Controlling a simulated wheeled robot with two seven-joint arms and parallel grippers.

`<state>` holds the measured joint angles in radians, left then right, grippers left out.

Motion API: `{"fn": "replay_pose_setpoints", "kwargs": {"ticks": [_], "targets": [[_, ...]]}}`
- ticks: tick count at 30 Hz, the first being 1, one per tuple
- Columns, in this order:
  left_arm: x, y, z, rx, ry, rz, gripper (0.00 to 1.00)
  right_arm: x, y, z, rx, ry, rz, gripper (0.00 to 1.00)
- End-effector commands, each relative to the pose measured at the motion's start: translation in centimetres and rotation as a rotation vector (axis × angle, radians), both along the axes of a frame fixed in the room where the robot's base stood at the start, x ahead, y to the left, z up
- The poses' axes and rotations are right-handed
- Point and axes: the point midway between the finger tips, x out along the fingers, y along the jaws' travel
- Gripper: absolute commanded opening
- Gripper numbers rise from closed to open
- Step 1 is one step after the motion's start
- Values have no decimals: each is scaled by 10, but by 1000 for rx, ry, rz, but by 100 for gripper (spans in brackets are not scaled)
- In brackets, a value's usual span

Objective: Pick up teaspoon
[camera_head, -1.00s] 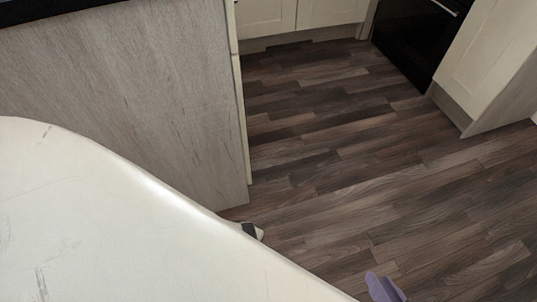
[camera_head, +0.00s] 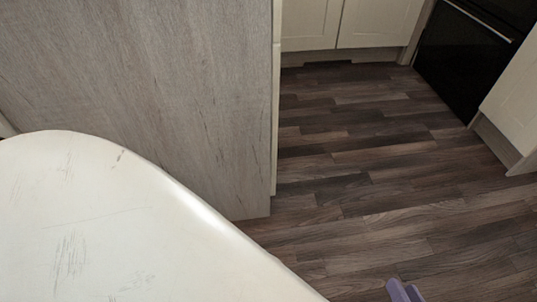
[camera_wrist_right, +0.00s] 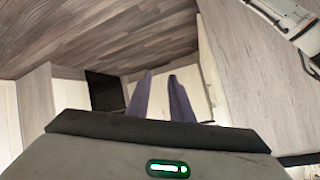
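No teaspoon shows in either view. My right gripper (camera_head: 404,290) shows only as purple fingertips at the bottom edge of the head view, over the floor and right of the white table. In the right wrist view its two purple fingers (camera_wrist_right: 160,76) stand apart with nothing visible between them, so it is open and empty. My left gripper is not in view.
A scratched white table (camera_head: 110,235) with a rounded corner fills the lower left. Behind it stands a grey wood-look panel (camera_head: 150,90). The wood-plank floor (camera_head: 390,190) is clear. Cream cabinets (camera_head: 365,22) and a black oven (camera_head: 465,55) stand at the back.

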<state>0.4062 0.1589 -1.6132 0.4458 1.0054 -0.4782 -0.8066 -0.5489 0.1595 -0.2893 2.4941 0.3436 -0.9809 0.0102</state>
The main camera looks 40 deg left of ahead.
Motion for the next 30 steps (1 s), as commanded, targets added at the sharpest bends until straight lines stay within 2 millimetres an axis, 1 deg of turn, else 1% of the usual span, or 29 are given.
{"fn": "replay_pose_setpoints", "kwargs": {"ticks": [5,9,11,19,22,24,25,27,30], "targets": [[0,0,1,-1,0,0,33,0,0,1,1,0,1,20],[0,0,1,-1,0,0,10,0,0,1,0,0,0,20],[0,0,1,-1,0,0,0,0,0,1,0,0,0,20],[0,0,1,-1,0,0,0,0,0,1,-1,1,0,20],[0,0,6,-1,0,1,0,0,-1,5,-6,1,-1,20],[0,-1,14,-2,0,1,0,0,-3,7,-18,6,-2,20],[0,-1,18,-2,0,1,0,0,-4,5,-32,16,-2,20],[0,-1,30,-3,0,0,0,-1,-10,-10,-79,58,-3,20],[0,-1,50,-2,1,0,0,-4,-18,-21,-142,102,-4,20]]}}
